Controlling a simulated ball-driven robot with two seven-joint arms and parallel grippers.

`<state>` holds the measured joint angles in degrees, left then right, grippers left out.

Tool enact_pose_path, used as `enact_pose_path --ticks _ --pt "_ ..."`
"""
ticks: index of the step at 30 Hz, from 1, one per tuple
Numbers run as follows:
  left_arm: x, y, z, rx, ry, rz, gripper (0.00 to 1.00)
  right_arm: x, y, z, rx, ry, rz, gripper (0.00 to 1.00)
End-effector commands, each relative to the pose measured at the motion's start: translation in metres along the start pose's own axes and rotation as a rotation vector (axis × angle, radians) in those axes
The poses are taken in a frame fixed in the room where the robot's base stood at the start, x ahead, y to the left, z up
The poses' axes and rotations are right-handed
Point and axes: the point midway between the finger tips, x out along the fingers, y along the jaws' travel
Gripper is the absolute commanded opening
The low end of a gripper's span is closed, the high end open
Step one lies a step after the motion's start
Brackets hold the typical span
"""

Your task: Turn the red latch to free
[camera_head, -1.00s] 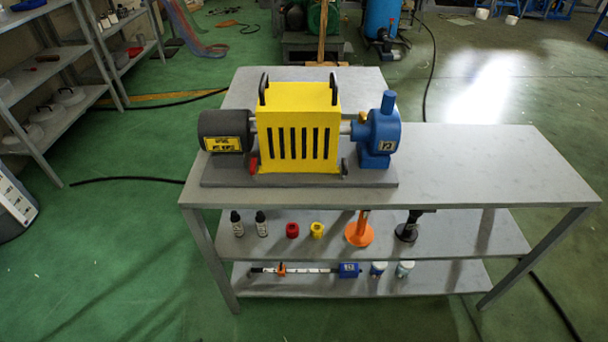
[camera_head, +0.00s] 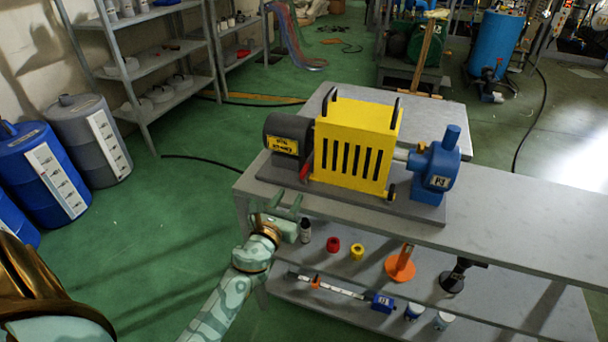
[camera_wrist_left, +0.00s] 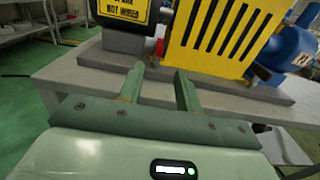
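The red latch (camera_head: 306,170) is a small red piece at the lower left corner of the yellow slotted guard (camera_head: 355,145), beside the black motor (camera_head: 289,136). It also shows in the left wrist view (camera_wrist_left: 160,46), partly behind the motor's edge. My left gripper (camera_head: 287,200) is open and empty, below and in front of the latch, near the table's left front edge. In the left wrist view its two fingers point toward the latch, apart from it. My right gripper is not in view.
A blue pump (camera_head: 437,166) stands right of the guard on the dark base plate (camera_head: 275,170). A small black latch (camera_head: 390,192) is at the guard's right corner. The table's right top (camera_head: 520,220) is clear. Bottles, caps and tools lie on lower shelves.

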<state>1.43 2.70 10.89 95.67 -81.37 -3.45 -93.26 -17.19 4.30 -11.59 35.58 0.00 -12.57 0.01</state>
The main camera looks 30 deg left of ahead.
Motion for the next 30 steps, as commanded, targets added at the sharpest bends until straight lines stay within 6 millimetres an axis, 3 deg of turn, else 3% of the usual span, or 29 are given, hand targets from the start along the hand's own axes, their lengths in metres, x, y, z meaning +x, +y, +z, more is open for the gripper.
enact_pose_path --ticks 6,12,18,25,29,30 --pt "0.057 0.0 -0.002 -0.001 0.0 0.0 0.35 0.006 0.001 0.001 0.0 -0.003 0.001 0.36" --pt "0.09 0.0 -0.003 -0.002 0.002 0.0 0.35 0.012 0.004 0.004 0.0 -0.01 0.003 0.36" --pt "0.102 0.0 -0.001 -0.002 0.001 0.0 0.35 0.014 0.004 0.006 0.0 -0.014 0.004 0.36" --pt "0.103 0.0 -0.001 -0.002 0.001 0.0 0.35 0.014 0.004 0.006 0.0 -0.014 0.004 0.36" --pt "0.103 0.0 -0.001 -0.002 0.001 0.0 0.01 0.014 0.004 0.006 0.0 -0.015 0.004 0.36" --pt "0.103 0.0 -0.001 -0.002 0.001 0.0 0.0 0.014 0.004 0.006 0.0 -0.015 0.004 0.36"
